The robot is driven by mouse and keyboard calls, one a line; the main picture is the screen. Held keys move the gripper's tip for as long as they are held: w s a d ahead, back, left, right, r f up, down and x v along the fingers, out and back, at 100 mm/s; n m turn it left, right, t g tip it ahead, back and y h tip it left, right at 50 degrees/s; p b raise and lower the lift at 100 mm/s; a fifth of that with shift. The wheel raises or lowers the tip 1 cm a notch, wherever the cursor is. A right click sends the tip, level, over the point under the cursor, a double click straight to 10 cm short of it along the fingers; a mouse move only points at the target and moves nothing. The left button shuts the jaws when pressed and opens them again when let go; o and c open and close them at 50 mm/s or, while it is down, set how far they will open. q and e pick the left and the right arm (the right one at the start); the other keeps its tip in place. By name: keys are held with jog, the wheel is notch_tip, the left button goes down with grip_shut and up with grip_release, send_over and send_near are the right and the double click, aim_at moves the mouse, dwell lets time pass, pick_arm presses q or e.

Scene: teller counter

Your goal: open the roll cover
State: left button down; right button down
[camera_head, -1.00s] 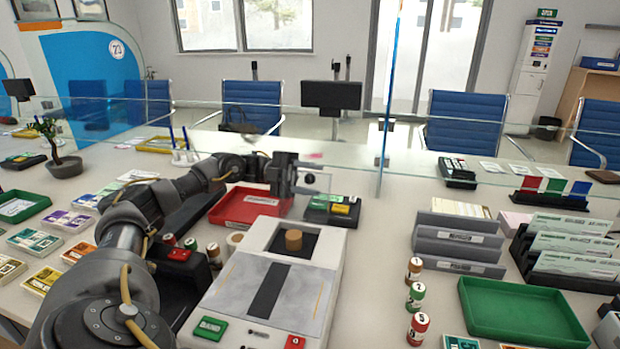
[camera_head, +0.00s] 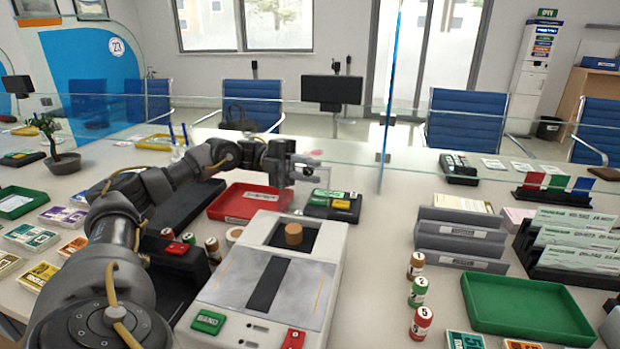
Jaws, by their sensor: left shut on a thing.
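A white counter machine (camera_head: 232,314) with a grey top panel stands before me. Its roll compartment (camera_head: 279,234) at the back is uncovered, and a brown roll (camera_head: 294,233) shows inside. My left gripper (camera_head: 306,171) is behind and above this compartment, over the far counter. It is shut on a small, pale, partly see-through piece that seems to be the roll cover; its outline and hinge are hard to make out. My right gripper is not in view.
A red tray (camera_head: 217,211) and a dark stamp holder (camera_head: 318,210) lie behind the machine. Several numbered rolls (camera_head: 418,291), grey file racks (camera_head: 457,247) and a green tray (camera_head: 523,310) stand to the right. A glass screen (camera_head: 440,166) crosses the counter.

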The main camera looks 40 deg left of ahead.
pick_arm(q)
jog(key=shift+s+d+r+m, duration=0.2)
jog(key=shift+s+r+m, duration=0.1)
jog(key=shift+s+d, duration=0.1)
jog(key=shift+s, duration=0.1)
jog(key=shift+s+d+r, duration=0.15)
jog(key=shift+s+r, duration=0.15)
jog(key=shift+s, duration=0.05)
jog(key=shift+w+f, duration=0.1)
jog(key=c, duration=1.3)
grip_release()
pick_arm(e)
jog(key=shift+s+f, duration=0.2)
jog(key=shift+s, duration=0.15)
